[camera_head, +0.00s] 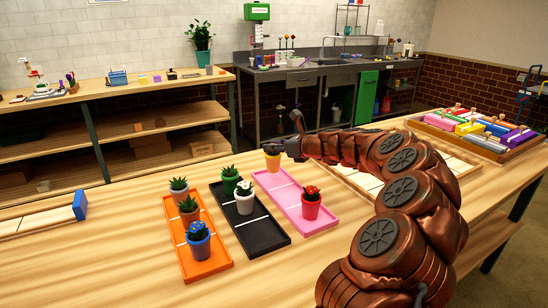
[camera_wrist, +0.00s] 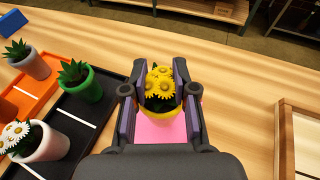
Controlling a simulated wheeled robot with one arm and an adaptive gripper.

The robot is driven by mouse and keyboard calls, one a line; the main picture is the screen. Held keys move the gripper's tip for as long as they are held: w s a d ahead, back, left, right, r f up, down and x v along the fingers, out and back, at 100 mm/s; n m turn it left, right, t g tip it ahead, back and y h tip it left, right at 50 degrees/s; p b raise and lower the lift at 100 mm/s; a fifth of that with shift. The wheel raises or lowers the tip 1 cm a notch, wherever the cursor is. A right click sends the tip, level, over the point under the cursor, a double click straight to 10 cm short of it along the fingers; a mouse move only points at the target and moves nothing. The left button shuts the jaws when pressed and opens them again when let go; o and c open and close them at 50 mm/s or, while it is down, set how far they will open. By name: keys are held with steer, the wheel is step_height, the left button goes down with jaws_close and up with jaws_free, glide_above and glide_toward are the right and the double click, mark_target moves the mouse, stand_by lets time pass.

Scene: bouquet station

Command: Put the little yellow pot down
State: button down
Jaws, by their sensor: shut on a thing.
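The little yellow pot (camera_head: 272,162) is in my gripper (camera_head: 285,148), over the far end of the pink tray (camera_head: 290,215). In the wrist view the yellow pot (camera_wrist: 162,110) holds yellow daisy-like flowers and sits between the two fingers of my gripper (camera_wrist: 160,100), which is shut on it. The pink tray (camera_wrist: 160,132) shows just below the pot. I cannot tell whether the pot's base touches the tray. A red pot with red flowers (camera_head: 310,207) stands on the tray's near half.
Left of the pink tray, a black tray (camera_head: 263,238) holds a green pot (camera_head: 230,182) and a white pot (camera_head: 244,203). An orange tray (camera_head: 213,266) further left holds several pots. A wooden tray with white panels (camera_head: 348,176) lies to the right. The front-left tabletop is clear.

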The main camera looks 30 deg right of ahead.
mark_target(280, 155)
steer(key=shift+f, duration=1.65)
steer(key=c, duration=0.9)
jaws_free()
steer(key=shift+s+d+r, duration=0.2)
steer(key=shift+s, duration=0.3)
steer(key=v, duration=1.1)
